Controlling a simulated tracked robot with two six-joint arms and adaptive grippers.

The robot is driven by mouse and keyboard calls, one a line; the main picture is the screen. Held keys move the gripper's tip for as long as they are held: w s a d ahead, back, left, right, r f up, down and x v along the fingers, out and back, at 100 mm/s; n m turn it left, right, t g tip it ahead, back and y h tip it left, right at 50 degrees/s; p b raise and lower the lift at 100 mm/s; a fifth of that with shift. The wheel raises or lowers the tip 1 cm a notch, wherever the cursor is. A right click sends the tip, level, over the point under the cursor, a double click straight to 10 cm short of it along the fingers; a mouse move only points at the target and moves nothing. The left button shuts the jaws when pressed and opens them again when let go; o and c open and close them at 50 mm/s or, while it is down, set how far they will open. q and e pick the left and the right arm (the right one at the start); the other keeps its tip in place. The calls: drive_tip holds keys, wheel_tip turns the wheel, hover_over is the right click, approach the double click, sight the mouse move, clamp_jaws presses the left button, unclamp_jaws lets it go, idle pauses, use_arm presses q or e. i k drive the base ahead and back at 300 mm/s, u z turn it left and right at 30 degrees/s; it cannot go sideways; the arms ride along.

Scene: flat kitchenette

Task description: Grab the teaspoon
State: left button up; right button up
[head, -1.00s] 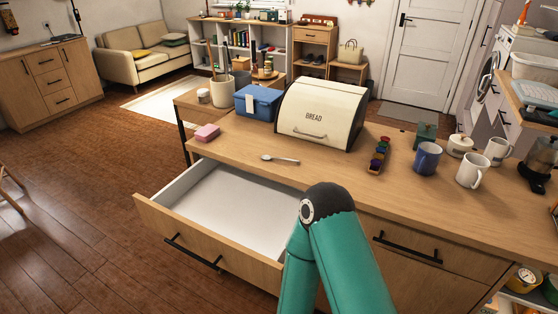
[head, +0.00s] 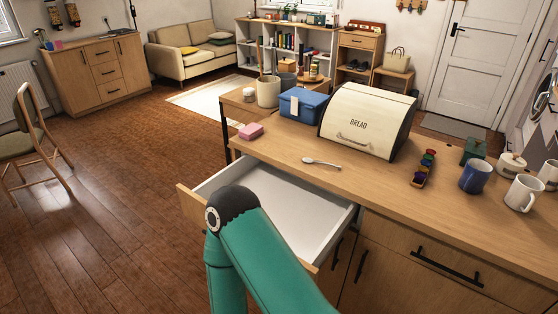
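The teaspoon (head: 321,163), small and silvery, lies on the wooden counter (head: 375,185) in front of the bread box, near the counter's front edge. Below it, a drawer (head: 318,205) with a white inside stands pulled out, and the part of it that shows is empty. A teal link of one of my arms rises from the bottom and hides part of the drawer's front. Neither of my grippers shows in the head view, and nothing touches the teaspoon.
A cream bread box (head: 367,121) stands behind the teaspoon. A blue box (head: 303,105) and a pink sponge (head: 251,131) are to the left. A capsule holder (head: 424,168), a blue mug (head: 475,176) and a white mug (head: 523,193) stand to the right. Open floor lies left of the drawer.

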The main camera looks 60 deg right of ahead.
sight(321, 163)
drive_tip(key=k, duration=1.55)
drive_tip(key=z, duration=0.9)
drive_tip(key=i, duration=0.7)
drive_tip(key=z, duration=0.05)
